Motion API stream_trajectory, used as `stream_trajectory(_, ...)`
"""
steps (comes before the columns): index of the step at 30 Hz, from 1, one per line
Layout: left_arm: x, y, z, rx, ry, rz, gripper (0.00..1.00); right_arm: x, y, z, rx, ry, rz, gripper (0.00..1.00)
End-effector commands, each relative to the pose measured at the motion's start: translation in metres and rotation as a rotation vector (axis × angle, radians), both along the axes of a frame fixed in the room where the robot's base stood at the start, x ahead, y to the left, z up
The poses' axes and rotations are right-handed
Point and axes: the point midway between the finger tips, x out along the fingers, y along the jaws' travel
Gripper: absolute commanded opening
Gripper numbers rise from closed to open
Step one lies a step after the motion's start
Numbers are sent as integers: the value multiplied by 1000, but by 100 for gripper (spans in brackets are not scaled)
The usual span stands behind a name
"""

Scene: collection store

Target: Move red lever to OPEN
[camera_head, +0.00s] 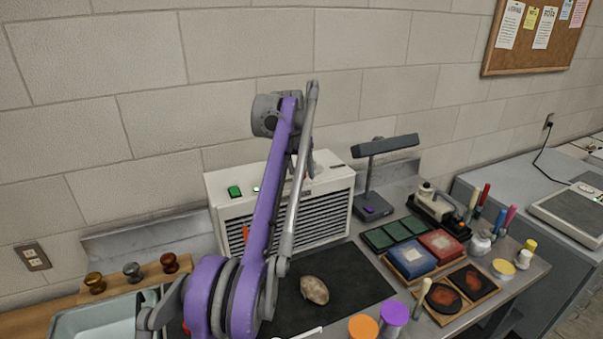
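A small red part (246,233) shows on the front of the white louvred box (228,214), at the left edge of a large purple and grey jointed arm. It may be the red lever, but most of it is hidden, so its position cannot be read. No OPEN marking is legible. Another red bit (185,328) shows low beside the arm's big joint; I cannot tell what it belongs to. Neither of my grippers can be made out.
The purple and grey arm (266,205) blocks the middle of the bench; I cannot tell whether it is mine. A brown oval object (314,290) lies on the dark mat (358,287). A grey lamp (385,146), trays, jars and tools crowd the right.

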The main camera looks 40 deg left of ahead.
Motion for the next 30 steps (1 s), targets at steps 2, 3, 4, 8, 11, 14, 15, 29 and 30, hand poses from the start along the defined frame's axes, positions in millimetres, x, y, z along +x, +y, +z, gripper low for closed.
stream_trajectory(2, 1, 0, -3, 0, 0, 0, 59, 0, 0, -1, 0, 1, 0, 0)
stream_trajectory(3, 2, 0, -4, 0, 0, 0, 59, 0, 0, -1, 0, 1, 0, 0)
stream_trajectory(4, 2, 0, -4, 0, -1, 0, 59, 0, 0, -1, 0, 1, 0, 0)
stream_trajectory(8, 2, 0, -3, -1, -1, 0, 59, 0, 0, 0, 0, 0, 0, 0)
stream_trajectory(11, 2, 0, -3, -1, -1, 0, 54, 0, 0, 0, 0, 0, 0, 0)
stream_trajectory(14, 2, 0, -3, 0, -1, 1, 36, 0, 0, 0, 0, 0, 0, 0)
stream_trajectory(15, 2, 0, -3, 0, -1, 1, 28, 0, 0, 0, 0, 0, 0, 0)
stream_trajectory(29, 2, 0, -3, 0, -1, 1, 0, 0, 0, 0, 0, 0, 0, 0)
stream_trajectory(30, 2, 0, -3, 0, -1, 1, 0, 0, 0, 0, 0, 0, 0, 0)
